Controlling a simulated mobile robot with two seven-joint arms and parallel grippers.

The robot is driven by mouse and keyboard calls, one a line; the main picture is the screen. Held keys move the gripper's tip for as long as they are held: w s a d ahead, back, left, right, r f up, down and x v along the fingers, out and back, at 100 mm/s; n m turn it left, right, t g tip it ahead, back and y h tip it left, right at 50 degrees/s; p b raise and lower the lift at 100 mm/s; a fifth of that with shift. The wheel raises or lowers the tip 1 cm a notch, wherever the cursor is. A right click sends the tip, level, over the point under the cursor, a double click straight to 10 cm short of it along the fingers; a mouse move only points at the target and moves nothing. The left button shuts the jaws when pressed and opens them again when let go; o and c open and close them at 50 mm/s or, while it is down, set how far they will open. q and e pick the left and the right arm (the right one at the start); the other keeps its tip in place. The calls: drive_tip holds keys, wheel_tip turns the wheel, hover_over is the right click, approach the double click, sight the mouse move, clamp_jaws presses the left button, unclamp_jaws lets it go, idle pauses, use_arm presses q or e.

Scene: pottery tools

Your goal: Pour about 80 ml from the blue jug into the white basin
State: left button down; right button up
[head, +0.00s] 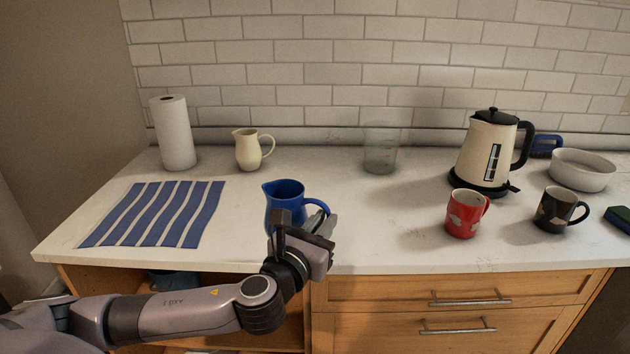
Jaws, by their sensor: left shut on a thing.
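The blue jug (284,190) stands upright at the front middle of the counter, its spout to the left and its handle to the right. My left gripper (315,222) is at the jug's handle side and is shut on the jug. The white basin (582,172) sits at the back right of the counter, far from the jug. My right gripper is not in view.
A kettle (488,150), a red mug (464,216) and a dark mug (556,212) stand between jug and basin. A clear beaker (380,150), a cream jug (248,150) and a paper roll (174,135) stand behind. A striped cloth (155,213) lies left. The counter's middle is clear.

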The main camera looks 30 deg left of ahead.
use_arm(q)
drive_tip(key=s+d+f+m+h, duration=0.1)
drive_tip(key=s+d+f, duration=0.4)
drive_tip(key=s, duration=0.3)
drive_tip(key=shift+s+d+f+h, duration=0.35)
drive_tip(key=shift+d+h, duration=0.05)
drive_tip(key=shift+d, duration=0.15)
